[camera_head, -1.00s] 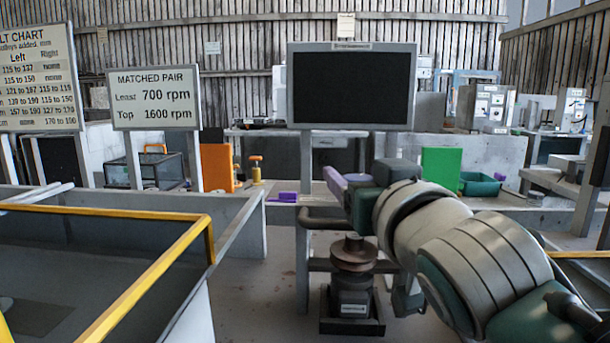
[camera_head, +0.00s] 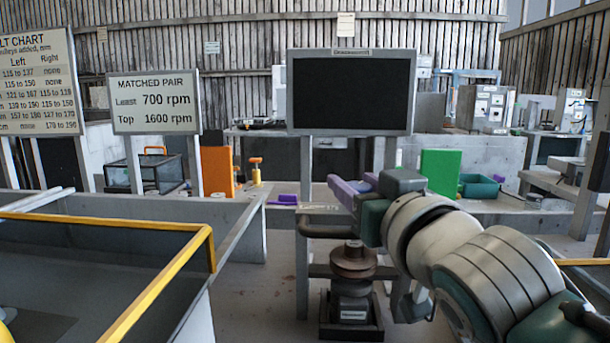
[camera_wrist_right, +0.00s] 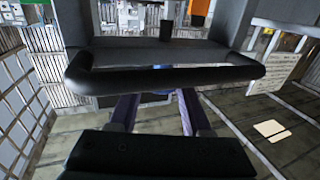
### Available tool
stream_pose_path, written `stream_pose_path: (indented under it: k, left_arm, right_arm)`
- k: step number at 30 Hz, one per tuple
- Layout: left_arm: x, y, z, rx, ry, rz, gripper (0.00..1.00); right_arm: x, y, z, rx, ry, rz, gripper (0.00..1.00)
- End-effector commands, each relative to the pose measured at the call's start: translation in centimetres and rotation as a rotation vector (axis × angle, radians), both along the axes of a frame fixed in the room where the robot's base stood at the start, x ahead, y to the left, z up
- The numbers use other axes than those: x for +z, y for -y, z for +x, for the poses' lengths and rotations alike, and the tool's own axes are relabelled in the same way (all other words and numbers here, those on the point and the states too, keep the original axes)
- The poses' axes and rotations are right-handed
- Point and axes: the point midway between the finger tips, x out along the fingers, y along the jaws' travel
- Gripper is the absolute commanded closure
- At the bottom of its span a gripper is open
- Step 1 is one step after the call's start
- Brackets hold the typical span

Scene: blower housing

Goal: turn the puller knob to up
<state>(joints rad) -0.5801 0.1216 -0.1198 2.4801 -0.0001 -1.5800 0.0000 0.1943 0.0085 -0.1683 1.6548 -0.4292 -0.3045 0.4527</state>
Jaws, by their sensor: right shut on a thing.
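My right gripper (camera_head: 346,189) has purple fingers and reaches in from the right, above a dark bar handle (camera_head: 323,230) on the stand under the black screen. In the right wrist view the fingers (camera_wrist_right: 160,98) run away from the camera, and a dark bar (camera_wrist_right: 165,80) crosses in front of them. A small blue patch (camera_wrist_right: 161,93) shows between the fingers. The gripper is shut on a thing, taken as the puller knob. The knob is mostly hidden by the fingers and bar, so its setting cannot be read. My left gripper is not in view.
A black screen (camera_head: 350,92) stands behind the hand. A brown stepped pulley (camera_head: 353,262) sits below it. A yellow rail (camera_head: 150,290) and grey-walled bay (camera_head: 235,235) are at the left. An orange panel (camera_head: 217,170) and a green panel (camera_head: 440,172) stand farther back.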

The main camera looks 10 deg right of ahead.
Motion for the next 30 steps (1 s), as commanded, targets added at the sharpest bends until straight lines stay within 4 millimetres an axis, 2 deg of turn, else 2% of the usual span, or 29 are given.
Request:
stream_pose_path:
  k: [1, 3, 9, 21, 30]
  left_arm:
    - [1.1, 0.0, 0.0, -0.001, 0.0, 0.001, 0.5]
    - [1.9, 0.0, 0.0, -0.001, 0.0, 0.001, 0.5]
    - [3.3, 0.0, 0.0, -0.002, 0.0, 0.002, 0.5]
    - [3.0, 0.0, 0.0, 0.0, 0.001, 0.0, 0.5]
    - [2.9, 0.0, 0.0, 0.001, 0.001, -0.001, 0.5]
  right_arm:
    - [0.4, 0.2, 0.0, 0.025, -0.005, -0.008, 1.0]
    - [0.5, 0.2, 0.0, 0.068, -0.005, -0.009, 1.0]
    - [0.3, 0.3, 0.0, 0.211, -0.003, -0.011, 1.0]
    - [0.0, 0.2, 0.1, 0.43, -0.002, -0.007, 1.0]
    - [0.0, 0.1, 0.0, 0.48, -0.001, -0.002, 1.0]
